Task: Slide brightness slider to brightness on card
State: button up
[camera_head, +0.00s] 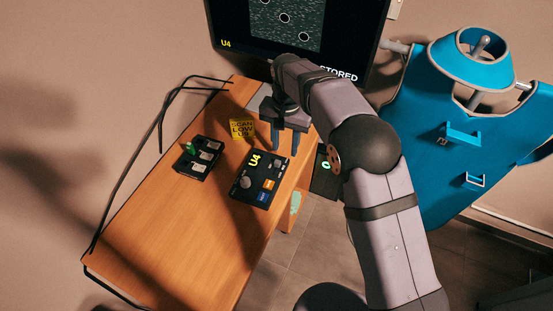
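A yellow card (242,129) stands on the wooden table; its dark print seems to read "SCAN LOW" with a smaller last line I cannot read surely. A small black control box (186,166) with pale labelled patches and a green knob (191,148) lies left of the card. A black panel (257,190) marked U4 has grey knobs, an orange button and a blue button. I cannot tell which control is the brightness slider.
A monitor (345,35) behind the table shows "U4" and "STORED". Black cables (160,122) run along the table's left edge. The table's near left part (150,240) is clear.

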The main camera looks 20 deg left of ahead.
aim_at(277, 164)
jog(key=shift+s+a+f, duration=0.15)
jog(key=shift+s+a, duration=0.05)
jog(key=shift+a, duration=0.4)
jog(key=shift+s+a+f, duration=0.15)
jog(key=shift+a, duration=0.45)
jog(key=shift+f+p, duration=1.05)
jog(key=shift+f, duration=2.6)
jog(key=shift+c, duration=0.3)
grip_shut()
